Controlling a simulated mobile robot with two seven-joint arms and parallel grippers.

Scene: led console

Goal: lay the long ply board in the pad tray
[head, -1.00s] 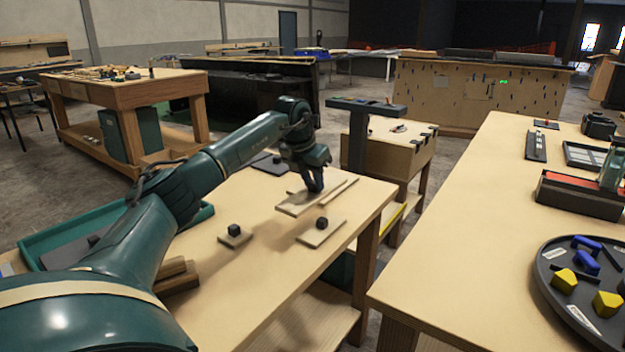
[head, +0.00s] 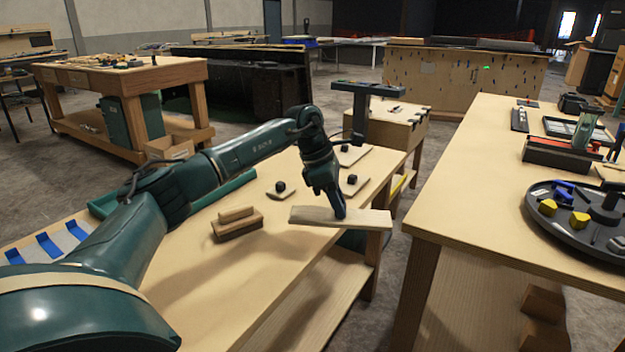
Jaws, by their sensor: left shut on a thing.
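A long, pale ply board (head: 305,217) is held by my left gripper (head: 340,212), which is shut on it near the board's middle right. The board is roughly level and appears raised over the right front edge of the left worktable (head: 215,275). A pale tray-like surface with three blue pads (head: 48,244), likely the pad tray, lies at the far left; my left arm hides part of it. My right gripper is not in view.
Small ply plates with black knobs (head: 280,187) (head: 352,180) and a stack of wooden blocks (head: 237,228) sit on the left worktable. A teal tray (head: 240,182) runs behind my arm. The right bench (head: 470,190) holds a round dark tray (head: 545,212).

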